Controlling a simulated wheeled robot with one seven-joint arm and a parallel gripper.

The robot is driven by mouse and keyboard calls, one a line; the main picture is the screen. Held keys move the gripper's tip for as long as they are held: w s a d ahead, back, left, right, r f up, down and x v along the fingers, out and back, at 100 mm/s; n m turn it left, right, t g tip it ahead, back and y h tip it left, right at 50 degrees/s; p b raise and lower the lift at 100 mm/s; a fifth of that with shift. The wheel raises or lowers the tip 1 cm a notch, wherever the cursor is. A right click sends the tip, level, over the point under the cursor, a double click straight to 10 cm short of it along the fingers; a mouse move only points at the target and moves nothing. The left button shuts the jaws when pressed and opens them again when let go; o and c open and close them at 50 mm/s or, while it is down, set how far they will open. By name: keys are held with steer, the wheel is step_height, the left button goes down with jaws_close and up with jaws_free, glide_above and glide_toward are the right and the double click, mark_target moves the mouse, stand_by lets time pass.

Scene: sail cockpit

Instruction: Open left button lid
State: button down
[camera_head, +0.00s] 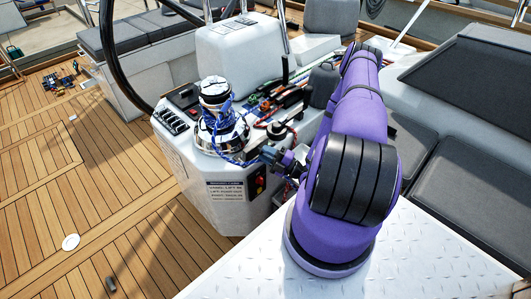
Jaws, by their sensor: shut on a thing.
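My gripper (272,156) reaches the near right edge of the white console (222,208), low beside the winch. It is shut on a small dark part at that edge. The part is too small and too covered by the fingers to tell whether it is the left button lid. A small dark round fitting (277,130) stands on the console top just behind my gripper. A dark panel with red and yellow parts (259,184) is on the console's side below my gripper. No lid shows clearly.
A chrome winch (219,125) with blue rope stands left of my gripper. Coloured ropes (268,105) and clutch levers lie behind it. A black switch panel (170,120) is at the console's left. A black steering wheel rim (117,65) rises beyond. The wooden deck (110,200) is mostly clear.

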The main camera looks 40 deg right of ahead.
stand_by(0.4)
steer(key=c, duration=1.2)
jaws_free()
steer(key=v, duration=1)
steer(key=shift+s+d+f, duration=0.15)
steer(key=shift+s+f, duration=0.05)
steer(key=shift+s, duration=0.1)
